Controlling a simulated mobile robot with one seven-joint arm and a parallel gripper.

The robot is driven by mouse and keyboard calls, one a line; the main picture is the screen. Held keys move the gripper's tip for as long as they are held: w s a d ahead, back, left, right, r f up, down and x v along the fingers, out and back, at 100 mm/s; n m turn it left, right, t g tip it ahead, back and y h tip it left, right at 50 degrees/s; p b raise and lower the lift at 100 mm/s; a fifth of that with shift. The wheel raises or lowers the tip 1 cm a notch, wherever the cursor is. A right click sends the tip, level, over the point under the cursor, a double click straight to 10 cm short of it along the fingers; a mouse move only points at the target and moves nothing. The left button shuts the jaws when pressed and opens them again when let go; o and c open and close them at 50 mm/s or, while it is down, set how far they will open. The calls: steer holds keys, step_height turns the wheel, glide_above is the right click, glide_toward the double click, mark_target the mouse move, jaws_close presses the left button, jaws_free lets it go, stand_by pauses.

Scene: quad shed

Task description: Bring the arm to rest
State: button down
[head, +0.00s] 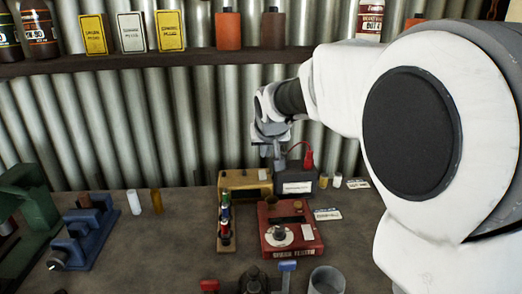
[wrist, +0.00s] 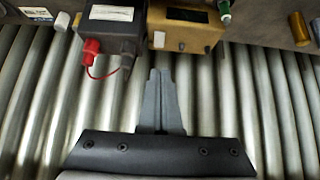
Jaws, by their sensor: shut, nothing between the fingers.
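My gripper (head: 277,158) hangs at the end of my white arm, above the back of the bench and in front of the corrugated wall. In the wrist view its two fingers (wrist: 160,75) lie together, shut and empty. In the head view it is just above the gap between a tan box (head: 234,181) and a dark grey box (head: 296,176) with a red plug. Whether the fingertips clear these boxes is hard to tell.
A red device (head: 291,247) and a rack of small coloured items (head: 225,243) stand in front. A blue vise (head: 84,238) is at left. A grey cup (head: 327,281) is at the front. A shelf (head: 130,62) with cans and boxes runs along the wall (head: 140,120).

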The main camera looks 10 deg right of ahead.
steer(key=s+d+r+g+p, duration=0.1)
steer(key=s+d+r+p, duration=0.15)
steer(key=s, duration=0.55)
steer(key=s+d+r+p, duration=0.1)
steer(key=s+d+r, duration=0.15)
steer(key=s, duration=0.55)
steer(key=s+d+f+g+p, duration=0.1)
steer(key=s+p, duration=0.2)
steer(key=s, duration=1.4)
steer(key=shift+s+g, duration=0.2)
steer(key=shift+g, duration=0.1)
